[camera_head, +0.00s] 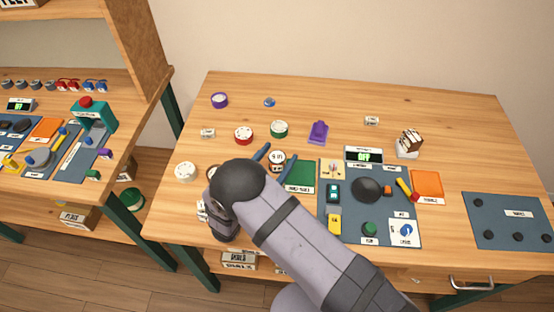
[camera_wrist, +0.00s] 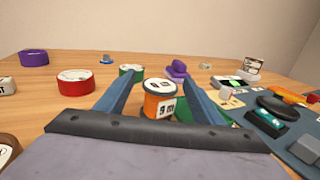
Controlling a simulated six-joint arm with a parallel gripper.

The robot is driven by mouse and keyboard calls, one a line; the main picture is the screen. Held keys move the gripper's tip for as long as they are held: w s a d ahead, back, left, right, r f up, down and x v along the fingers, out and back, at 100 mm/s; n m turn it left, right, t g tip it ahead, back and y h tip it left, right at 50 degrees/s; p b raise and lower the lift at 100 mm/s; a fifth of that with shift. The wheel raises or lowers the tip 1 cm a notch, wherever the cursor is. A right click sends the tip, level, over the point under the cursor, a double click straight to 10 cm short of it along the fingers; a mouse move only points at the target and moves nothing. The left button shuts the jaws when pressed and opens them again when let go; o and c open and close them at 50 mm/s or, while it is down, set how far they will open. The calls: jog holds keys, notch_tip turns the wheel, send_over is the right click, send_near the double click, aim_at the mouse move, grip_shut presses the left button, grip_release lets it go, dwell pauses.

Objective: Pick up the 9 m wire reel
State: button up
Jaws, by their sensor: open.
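The 9 m wire reel is an orange spool with a white top (camera_wrist: 160,87); its side label reads 9 m in the wrist view. In the head view its white top (camera_head: 277,157) shows between the blue fingers. My gripper (camera_wrist: 160,77) is open, with one finger on each side of the reel and gaps visible on both sides. In the head view my gripper (camera_head: 275,164) reaches over the left-middle of the table, and my arm hides part of the table there.
Red (camera_head: 243,136), green (camera_head: 279,130), purple (camera_head: 220,100) and white (camera_head: 186,172) reels stand around it. A purple tool (camera_head: 318,132) lies behind. A green mat (camera_head: 300,176) and a blue-grey panel (camera_head: 350,215) with several parts lie to the right.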

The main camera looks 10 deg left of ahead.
aim_at(277, 156)
jog(key=shift+w, duration=0.15)
jog(key=c, duration=1.2)
jog(key=shift+r, duration=0.2)
jog(key=shift+r+b, duration=0.55)
jog(key=shift+r, duration=4.25)
